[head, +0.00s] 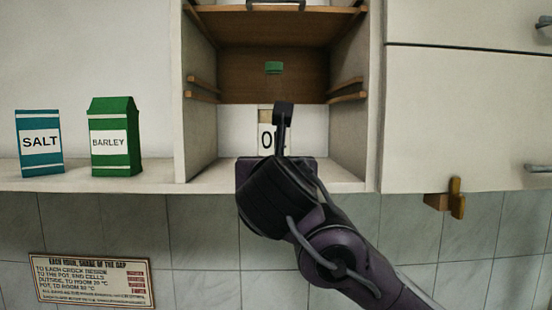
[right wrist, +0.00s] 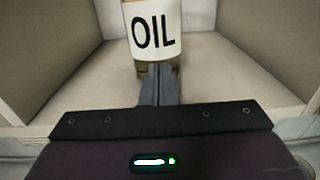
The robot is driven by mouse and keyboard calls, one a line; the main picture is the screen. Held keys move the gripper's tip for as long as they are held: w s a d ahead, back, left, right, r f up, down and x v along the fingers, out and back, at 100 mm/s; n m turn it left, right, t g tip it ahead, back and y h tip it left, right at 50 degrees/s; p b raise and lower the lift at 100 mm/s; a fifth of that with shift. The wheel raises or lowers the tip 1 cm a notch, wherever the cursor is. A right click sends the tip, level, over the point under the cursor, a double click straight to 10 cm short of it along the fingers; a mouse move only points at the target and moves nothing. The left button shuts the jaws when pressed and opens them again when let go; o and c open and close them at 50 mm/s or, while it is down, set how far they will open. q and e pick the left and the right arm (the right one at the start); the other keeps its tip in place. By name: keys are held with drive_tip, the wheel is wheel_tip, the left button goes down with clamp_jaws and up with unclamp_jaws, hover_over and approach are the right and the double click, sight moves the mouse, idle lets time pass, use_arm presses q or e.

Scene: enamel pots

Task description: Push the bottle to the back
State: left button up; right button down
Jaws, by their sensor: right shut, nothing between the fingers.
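The bottle carries a white label reading OIL (right wrist: 156,35) and stands in the open cabinet bay, its top outside the right wrist view. In the head view only part of its label (head: 265,139) shows behind my right arm. My right gripper (right wrist: 158,78) is shut and empty, with its fingertips at the front of the bottle, just below the label. I cannot tell whether they touch it. In the head view its fingers are hidden behind my wrist. My left gripper is not in view.
Side walls (head: 349,138) flank the bay, and a brown panel with a green tab (head: 274,68) is above. A SALT packet (head: 40,143) and a BARLEY carton (head: 114,137) stand on the ledge at left. A wooden piece (head: 456,198) juts below the right cupboard.

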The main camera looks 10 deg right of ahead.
drive_tip(key=p+x, duration=0.1)
drive_tip(key=x, duration=0.1)
drive_tip(key=shift+w+d+r, duration=0.1)
drive_tip(key=shift+w+r, duration=0.05)
drive_tip(key=shift+w, duration=0.15)
drive_tip(key=shift+w+d, duration=0.1)
drive_tip(key=shift+w, duration=0.25)
